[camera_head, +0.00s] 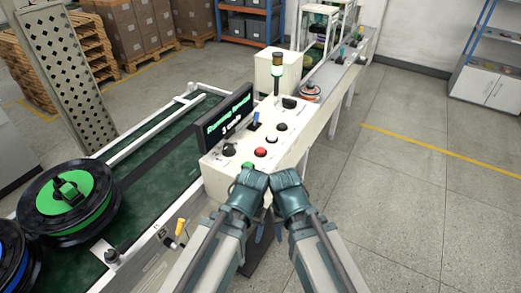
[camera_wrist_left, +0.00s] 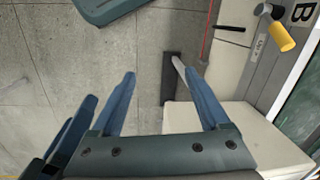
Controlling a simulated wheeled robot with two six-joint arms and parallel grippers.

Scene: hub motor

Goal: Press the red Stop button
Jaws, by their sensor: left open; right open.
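The red Stop button (camera_head: 260,152) is a small round button on the sloped top of the white control box (camera_head: 215,183). It shows in the head view, just beyond my grippers, uncovered. My left gripper (camera_head: 250,187) is at the near edge of the box, below the red button in the picture, and apart from it. In the left wrist view, my left gripper (camera_wrist_left: 160,73) is open and empty, its fingers over the floor beside the white housing. My right gripper (camera_head: 287,181) is close beside the left one, also short of the button. Its fingertips are mostly hidden; it is open.
A green button (camera_head: 247,166) lies near the red one, with black knobs (camera_head: 229,150) around. A display (camera_head: 225,118) stands at the box's left, and a signal light (camera_head: 277,65) behind. A green conveyor (camera_head: 155,180) with spools lies left. Floor at right is clear.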

